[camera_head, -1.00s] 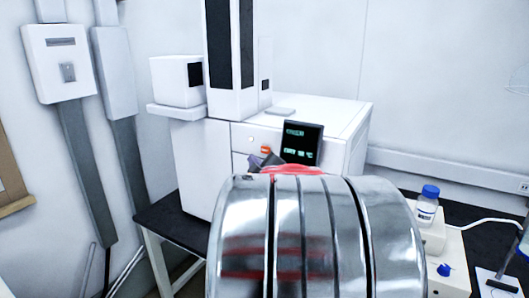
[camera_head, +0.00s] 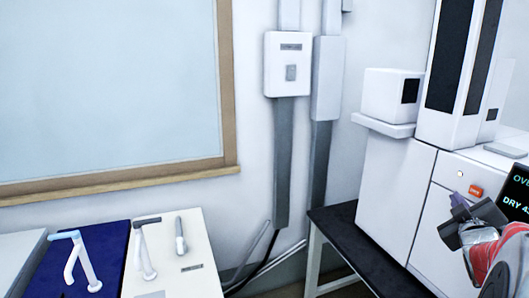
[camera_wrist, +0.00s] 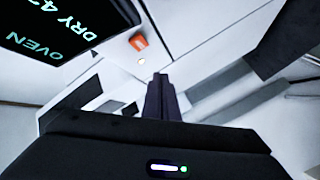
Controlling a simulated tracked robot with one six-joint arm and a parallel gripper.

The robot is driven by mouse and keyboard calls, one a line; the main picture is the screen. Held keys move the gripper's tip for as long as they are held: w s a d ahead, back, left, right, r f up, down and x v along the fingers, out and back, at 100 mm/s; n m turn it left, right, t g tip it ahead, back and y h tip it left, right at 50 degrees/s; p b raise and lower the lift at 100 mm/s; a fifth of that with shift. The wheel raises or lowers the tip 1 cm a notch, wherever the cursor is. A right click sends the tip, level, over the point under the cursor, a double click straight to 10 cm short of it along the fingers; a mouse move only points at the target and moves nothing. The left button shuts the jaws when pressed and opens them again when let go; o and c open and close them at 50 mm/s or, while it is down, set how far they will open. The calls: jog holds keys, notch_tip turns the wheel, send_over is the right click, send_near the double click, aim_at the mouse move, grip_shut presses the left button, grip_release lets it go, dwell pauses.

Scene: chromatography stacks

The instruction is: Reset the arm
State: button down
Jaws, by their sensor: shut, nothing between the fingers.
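My gripper (camera_head: 459,203) is at the right of the head view, in front of the white instrument's lower front panel. It is shut and holds nothing. In the wrist view its dark fingers (camera_wrist: 160,90) lie together, pointing at the white front. The white instrument (camera_head: 390,190) carries an orange button (camera_head: 475,191) and a dark display (camera_head: 515,190) reading "OVEN" and "DRY". The button (camera_wrist: 138,42) and display (camera_wrist: 70,28) also show in the wrist view. I cannot tell whether the fingertips touch the panel.
The instrument stands on a black-topped bench (camera_head: 340,235). Wall boxes (camera_head: 287,65) with grey conduits run down the wall. At lower left, a blue panel (camera_head: 105,250) and a cream panel (camera_head: 195,250) carry handle-like fittings. A wood-framed window or board (camera_head: 110,90) is above.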

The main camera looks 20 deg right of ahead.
jog(key=w+a+f+m+g+y, duration=0.1)
jog(key=a+f+g+y, duration=0.15)
jog(key=a, duration=1.05)
jog(key=w+a+f+m+g+y, duration=0.1)
jog(key=a+f+y, duration=0.15)
jog(key=a, duration=1.05)
jog(key=s+a+f+g+y, duration=0.2)
jog(key=s+a, duration=0.5)
jog(key=a, duration=0.4)
jog(key=s+a+f+g+y, duration=0.2)
jog(key=s+a+f+y, duration=0.1)
jog(key=s+a, duration=0.4)
jog(key=a+f, duration=0.1)
jog(key=a, duration=0.2)
jog(key=shift+s+a+f+y, duration=0.15)
jog(key=shift+a+f+y, duration=0.2)
jog(key=shift+a+y, duration=0.05)
